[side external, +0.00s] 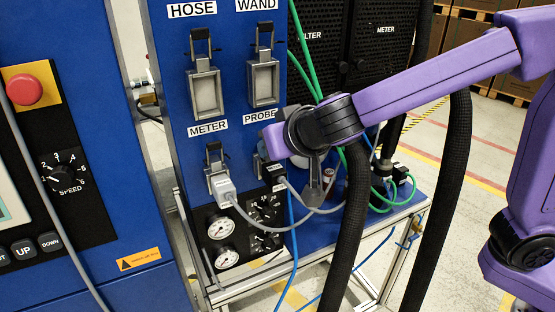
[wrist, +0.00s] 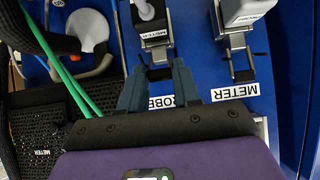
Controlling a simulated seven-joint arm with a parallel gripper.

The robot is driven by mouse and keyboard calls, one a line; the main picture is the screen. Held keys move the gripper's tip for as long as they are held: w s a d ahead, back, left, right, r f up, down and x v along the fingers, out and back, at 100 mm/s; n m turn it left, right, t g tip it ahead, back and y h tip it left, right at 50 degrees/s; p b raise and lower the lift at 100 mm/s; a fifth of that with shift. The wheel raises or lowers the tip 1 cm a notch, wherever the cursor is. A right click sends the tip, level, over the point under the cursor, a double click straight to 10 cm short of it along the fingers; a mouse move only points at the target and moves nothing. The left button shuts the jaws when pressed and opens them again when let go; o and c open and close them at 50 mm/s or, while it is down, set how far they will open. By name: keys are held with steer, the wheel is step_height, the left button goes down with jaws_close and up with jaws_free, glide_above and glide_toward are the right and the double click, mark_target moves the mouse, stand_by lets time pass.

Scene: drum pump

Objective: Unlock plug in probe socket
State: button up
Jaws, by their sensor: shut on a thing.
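The probe socket (wrist: 157,55) is under the PROBE label (side external: 260,116) on the blue panel. A grey plug (wrist: 147,10) with a METER tag sits in it; the plug also shows in the side view (side external: 279,184) with a grey cable. My gripper (wrist: 161,70) is at the socket's label end, its two blue-grey fingers on either side of the dark latch lever (wrist: 160,74). The fingers are shut on the lever. In the side view my purple hand covers most of the latch and the fingers.
The meter socket (wrist: 240,58) stands close beside, holding a light plug (side external: 223,189). The hose socket (side external: 205,95) and wand socket (side external: 263,83) above are empty. Gauges (side external: 221,228) are below. Green hoses (side external: 303,50) and a thick black hose (side external: 352,230) hang near my arm.

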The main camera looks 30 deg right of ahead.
steer(key=shift+w+d+r+g, duration=0.1)
steer(key=shift+w+r+g, duration=0.1)
steer(key=shift+g, duration=0.3)
steer(key=shift+w+r+g, duration=0.25)
steer(key=shift+g, duration=0.45)
steer(key=shift+w+r+g, duration=0.25)
steer(key=shift+g, duration=0.45)
steer(key=o, duration=0.8)
steer(key=shift+s, duration=0.15)
steer(key=shift+s+r, duration=0.3)
steer(key=shift+s, duration=1.35)
steer(key=shift+s+r, duration=0.35)
steer(key=shift+s, duration=1.3)
steer(key=shift+s+r, duration=0.3)
steer(key=shift+s, duration=1.35)
steer(key=shift+w, duration=0.1)
